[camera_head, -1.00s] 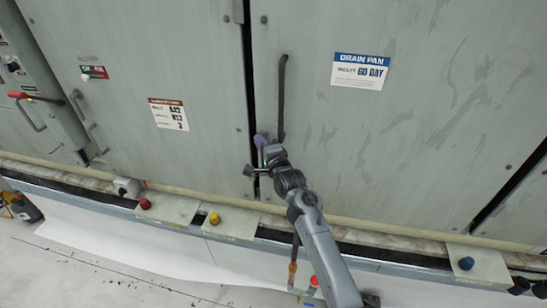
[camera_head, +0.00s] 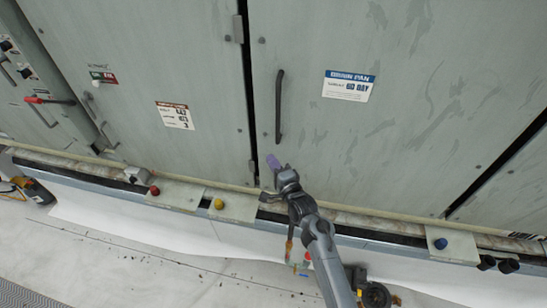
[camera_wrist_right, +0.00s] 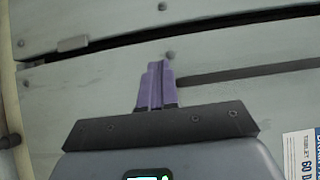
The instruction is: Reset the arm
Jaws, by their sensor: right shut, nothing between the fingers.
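My right arm comes up from the bottom of the head view. Its gripper (camera_head: 272,161) has purple fingertips and is in front of the grey cabinet door, below the black vertical door handle (camera_head: 279,106). In the right wrist view the purple fingers (camera_wrist_right: 155,85) are together, with nothing between them. The handle also shows there as a dark bar (camera_wrist_right: 245,72) to the right of the fingers, apart from them. My left gripper is not in view.
Grey cabinet doors fill the back, with a DRAIN PAN label (camera_head: 348,86) on the right one. Below them a ledge carries red (camera_head: 155,190), yellow (camera_head: 219,204) and blue (camera_head: 440,243) knobs on plates. A red-handled lever (camera_head: 38,100) is at left. Pale floor (camera_head: 150,255) lies open in front.

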